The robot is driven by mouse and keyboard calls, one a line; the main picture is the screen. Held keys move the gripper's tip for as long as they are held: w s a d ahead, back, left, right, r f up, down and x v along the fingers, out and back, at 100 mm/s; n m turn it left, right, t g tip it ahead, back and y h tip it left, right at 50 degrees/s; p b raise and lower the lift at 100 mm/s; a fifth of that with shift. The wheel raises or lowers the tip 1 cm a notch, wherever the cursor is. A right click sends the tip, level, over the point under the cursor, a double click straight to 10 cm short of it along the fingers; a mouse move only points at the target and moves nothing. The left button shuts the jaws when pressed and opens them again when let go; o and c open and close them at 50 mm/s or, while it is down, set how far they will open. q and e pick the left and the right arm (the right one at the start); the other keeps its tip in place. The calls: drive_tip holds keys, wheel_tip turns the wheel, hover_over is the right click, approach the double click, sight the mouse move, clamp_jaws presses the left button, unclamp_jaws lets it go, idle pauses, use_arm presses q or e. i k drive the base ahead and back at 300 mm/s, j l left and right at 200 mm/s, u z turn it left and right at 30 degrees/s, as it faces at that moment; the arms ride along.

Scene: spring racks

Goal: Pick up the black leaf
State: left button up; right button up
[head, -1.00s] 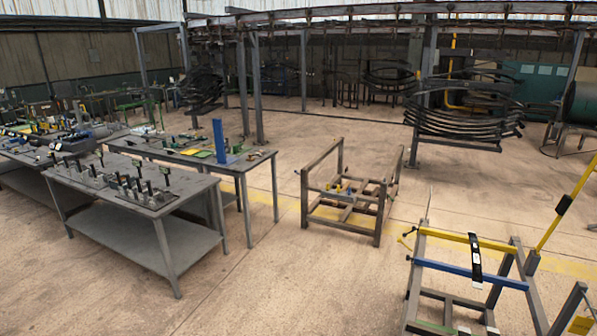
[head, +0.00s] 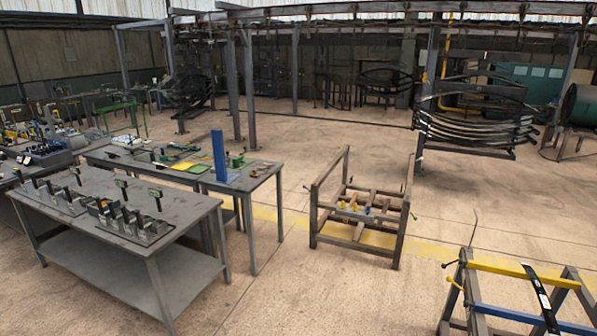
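A black leaf (head: 541,297) with pale markings lies across the yellow bar (head: 527,271) and the blue bar (head: 540,318) of a metal rack at the lower right of the head view. It is a long thin strip, slanting, and its lower end is close to the picture's bottom edge. More dark curved leaves (head: 474,122) hang in a stack on the overhead line at the back right. Neither of my grippers shows in the head view.
A low metal frame (head: 400,228) stands in the middle. Grey workbenches (head: 190,213) with fixtures fill the left. A blue post (head: 218,156) rises from the rear bench. Bare floor (head: 325,300) lies between the benches and the rack.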

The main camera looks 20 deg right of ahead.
sight(553, 330)
drive_tip(key=i+l+z, duration=0.2)
drive_tip(key=i+z, duration=0.25)
drive_tip(key=i, duration=0.2)
drive_tip(key=i+z, duration=0.45)
drive_tip(key=i, duration=0.15)
drive_tip(key=i+j+z, duration=0.25)
drive_tip(key=i+z, duration=0.2)
drive_tip(key=i, duration=0.2)
